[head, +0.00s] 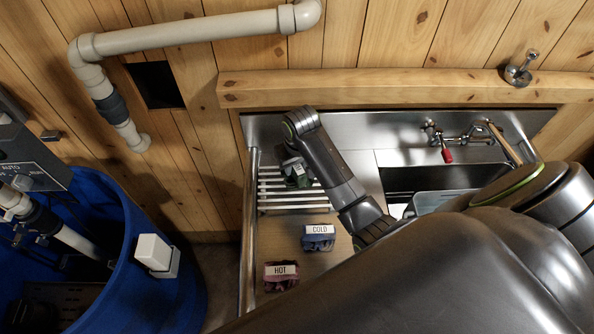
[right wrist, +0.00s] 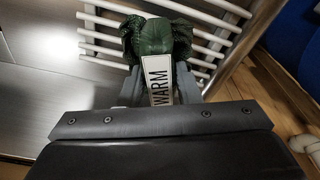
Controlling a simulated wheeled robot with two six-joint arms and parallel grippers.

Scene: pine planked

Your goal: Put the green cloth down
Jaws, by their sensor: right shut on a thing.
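The green cloth (right wrist: 158,36) is bunched up and carries a white label reading WARM (right wrist: 160,84). My right gripper (right wrist: 163,78) is shut on it. In the head view the dark green cloth (head: 297,177) shows at the tip of my right gripper (head: 293,160), over a white slatted rack (head: 290,198). The rack's bars also show behind the cloth in the right wrist view (right wrist: 207,45). I cannot tell whether the cloth touches the bars. My left gripper is not in view.
A blue-grey cloth labelled COLD (head: 319,240) and a dark red cloth labelled HOT (head: 281,277) lie on the board nearer me. A metal sink (head: 400,178) with a tap (head: 462,137) is at right. A blue barrel (head: 165,290) stands at left.

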